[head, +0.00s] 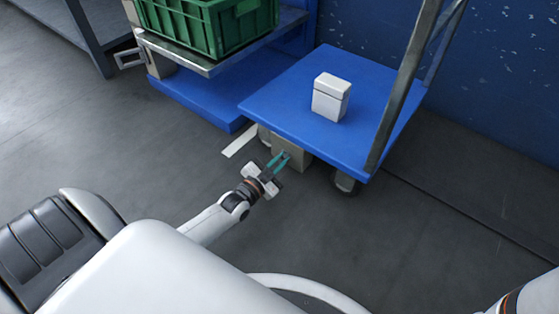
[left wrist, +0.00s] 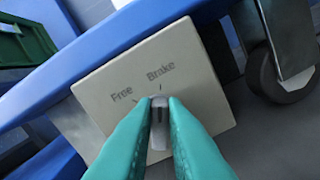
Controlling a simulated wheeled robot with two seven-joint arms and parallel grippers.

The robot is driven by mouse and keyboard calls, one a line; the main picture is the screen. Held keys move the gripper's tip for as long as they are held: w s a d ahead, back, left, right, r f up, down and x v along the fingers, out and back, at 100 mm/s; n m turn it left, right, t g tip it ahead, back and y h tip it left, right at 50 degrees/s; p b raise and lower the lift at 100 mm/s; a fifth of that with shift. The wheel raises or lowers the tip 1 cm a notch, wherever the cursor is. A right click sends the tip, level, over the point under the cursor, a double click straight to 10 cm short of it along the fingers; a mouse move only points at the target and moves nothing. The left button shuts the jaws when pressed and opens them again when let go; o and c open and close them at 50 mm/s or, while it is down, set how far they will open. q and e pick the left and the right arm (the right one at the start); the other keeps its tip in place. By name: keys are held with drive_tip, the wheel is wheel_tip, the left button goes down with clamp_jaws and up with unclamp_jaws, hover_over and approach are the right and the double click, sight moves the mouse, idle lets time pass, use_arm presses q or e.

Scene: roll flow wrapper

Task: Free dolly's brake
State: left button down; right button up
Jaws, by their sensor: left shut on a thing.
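The dolly (head: 300,105) has a blue deck, a grey upright handle frame and dark casters. Under its near edge is a beige brake plate (head: 291,151). In the left wrist view the brake plate (left wrist: 205,95) reads "Free" on the left and "Brake" on the right. A small grey metal lever (left wrist: 158,125) stands on it, its top near the mark below "Brake". My left gripper (head: 282,158), with teal fingers, is shut on the lever; the fingers (left wrist: 159,105) flank it and hide part of it. My right gripper is not in view.
A white box (head: 331,97) stands on the dolly deck. A green crate (head: 208,25) sits on a metal-topped blue stand to the left. A dark caster (left wrist: 278,75) is right of the plate. The grey floor in front of the dolly is clear.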

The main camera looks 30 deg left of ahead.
use_arm(q)
drive_tip(key=shift+a+n+p, duration=0.15)
drive_tip(key=shift+n+p, duration=0.7)
drive_tip(key=shift+n, duration=1.1)
drive_tip(key=shift+a+n+p, duration=0.2)
drive_tip(key=shift+n+p, duration=0.7)
drive_tip(key=shift+n, duration=1)
drive_tip(key=shift+a+n+p, duration=0.15)
drive_tip(key=shift+n+p, duration=0.7)
drive_tip(key=shift+n, duration=1.1)
drive_tip(key=c, duration=1.5)
unclamp_jaws()
drive_tip(key=shift+o, duration=0.2)
